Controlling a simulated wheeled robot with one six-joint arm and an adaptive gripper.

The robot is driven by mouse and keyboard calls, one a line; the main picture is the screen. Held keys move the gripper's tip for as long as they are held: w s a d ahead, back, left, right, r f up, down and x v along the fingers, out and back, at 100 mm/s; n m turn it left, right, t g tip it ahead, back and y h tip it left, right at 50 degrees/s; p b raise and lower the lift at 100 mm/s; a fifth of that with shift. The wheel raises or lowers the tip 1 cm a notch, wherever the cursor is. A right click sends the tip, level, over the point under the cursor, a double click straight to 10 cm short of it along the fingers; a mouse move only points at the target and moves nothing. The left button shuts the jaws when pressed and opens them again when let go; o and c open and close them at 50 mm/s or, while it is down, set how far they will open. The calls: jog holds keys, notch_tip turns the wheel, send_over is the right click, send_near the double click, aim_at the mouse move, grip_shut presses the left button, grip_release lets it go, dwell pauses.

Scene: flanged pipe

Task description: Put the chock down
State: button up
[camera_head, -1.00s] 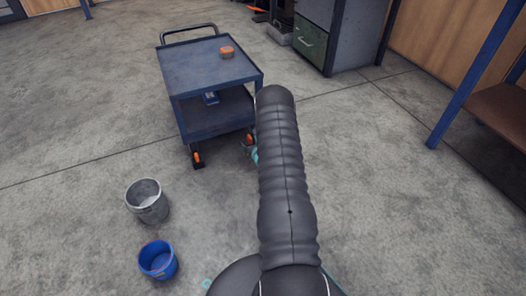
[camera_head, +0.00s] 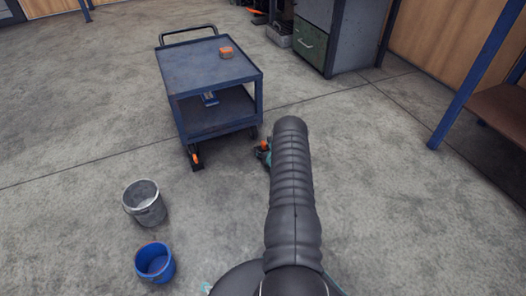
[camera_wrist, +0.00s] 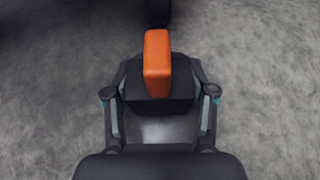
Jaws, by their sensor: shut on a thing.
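The chock is a dark block with an orange upper part (camera_wrist: 157,62). In the wrist view it sits between the two fingers of my gripper (camera_wrist: 158,98), which is shut on it. In the head view the chock's orange part (camera_head: 265,145) shows just left of my arm, to the right of the blue trolley's near right wheel. My gripper (camera_head: 264,157) is mostly hidden behind my arm there. I cannot tell whether the chock touches the floor. A dark object (camera_wrist: 157,12) stands straight beyond the chock in the wrist view.
The blue trolley (camera_head: 200,72) carries a small orange item (camera_head: 226,53). A similar orange and black piece (camera_head: 196,158) is at its near left wheel. A grey bucket (camera_head: 144,203) and a blue bucket (camera_head: 155,262) stand at the left. Floor on the right is clear.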

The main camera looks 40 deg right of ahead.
dwell(0.3)
jog(key=o, duration=1.3)
